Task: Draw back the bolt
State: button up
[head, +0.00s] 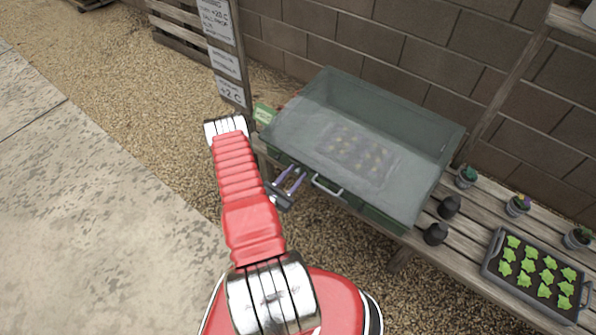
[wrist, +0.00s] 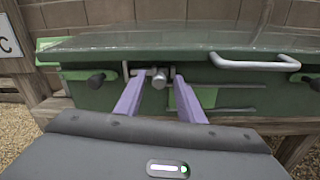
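The bolt (wrist: 159,79) shows in the wrist view as a short silver knob with a bar to its left, on the front wall of a dark green box (wrist: 232,92). In the head view my gripper (head: 293,173) is in front of the box's left front; the bolt cannot be made out there. My gripper (wrist: 157,82) has two purple fingers, apart, one on each side of the knob in the wrist view. No contact with the knob can be made out. The box also shows in the head view (head: 385,214), its clear lid (head: 300,135) down over several seedlings.
A silver handle (wrist: 255,63) is right of the bolt. Dark knobs (wrist: 97,81) stick out of the box front. A wooden post with signs (head: 226,68) stands left of the box. Pots and a seedling tray (head: 487,268) sit on the bench at right.

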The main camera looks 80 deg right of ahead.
jog(key=shift+x, duration=0.95)
jog(key=shift+c, duration=0.5)
grip_shut()
